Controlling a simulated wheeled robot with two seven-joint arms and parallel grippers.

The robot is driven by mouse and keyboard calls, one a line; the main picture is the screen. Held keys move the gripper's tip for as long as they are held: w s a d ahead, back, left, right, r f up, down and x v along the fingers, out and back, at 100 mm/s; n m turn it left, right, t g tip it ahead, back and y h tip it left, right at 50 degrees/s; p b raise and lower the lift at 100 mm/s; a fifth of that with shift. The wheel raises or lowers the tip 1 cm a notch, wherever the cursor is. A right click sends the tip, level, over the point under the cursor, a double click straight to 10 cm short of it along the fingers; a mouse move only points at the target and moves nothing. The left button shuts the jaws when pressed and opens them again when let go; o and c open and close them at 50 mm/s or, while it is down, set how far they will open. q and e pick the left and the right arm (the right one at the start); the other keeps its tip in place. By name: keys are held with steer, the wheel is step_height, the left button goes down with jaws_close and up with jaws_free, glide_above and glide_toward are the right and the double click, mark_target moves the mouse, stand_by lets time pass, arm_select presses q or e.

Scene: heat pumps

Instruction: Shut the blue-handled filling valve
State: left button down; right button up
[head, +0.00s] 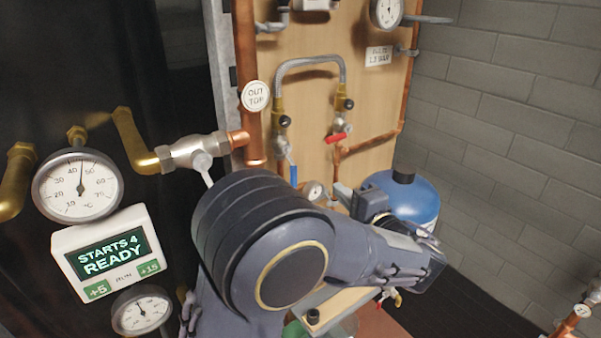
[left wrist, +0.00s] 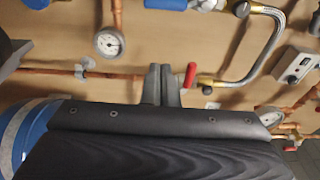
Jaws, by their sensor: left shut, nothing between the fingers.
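The blue-handled filling valve's lever (head: 293,174) hangs straight down, in line with its pipe, below the left end of a braided hose. Its lower part is partly covered by my arm. In the left wrist view the blue lever (left wrist: 165,4) is at the top edge, cut off. A red lever (head: 338,137) sits crosswise on the valve under the hose's right end; it also shows in the wrist view (left wrist: 190,75). My left gripper (head: 343,194) is shut and empty, below the red valve and right of the blue lever. Its fingertips (left wrist: 161,72) appear close beside the red lever; contact is unclear.
The braided hose (head: 310,62) arches above both valves. A small gauge (head: 314,190) is just left of my fingers. A blue tank (head: 415,195) stands right, close behind my wrist. A display unit (head: 105,255) and dial gauges are at left. Copper pipe (head: 375,143) runs along the board.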

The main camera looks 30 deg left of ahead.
mark_target(291, 167)
arm_select(q)
steer(key=shift+d, duration=0.1)
arm_select(e)
steer(key=shift+s, duration=0.1)
arm_select(q)
steer(key=w+a, duration=0.1)
steer(key=a, duration=0.8)
steer(key=shift+a, duration=0.25)
arm_select(e)
steer(key=shift+r, duration=0.3)
arm_select(q)
steer(key=shift+p, duration=0.4)
arm_select(e)
steer(key=shift+r, duration=0.1)
arm_select(q)
steer(key=shift+s+m+p, duration=0.2)
steer(key=shift+m+p, duration=0.2)
steer(key=shift+p, duration=0.05)
arm_select(e)
steer(key=shift+a+r, duration=0.4)
steer(key=shift+a, duration=0.4)
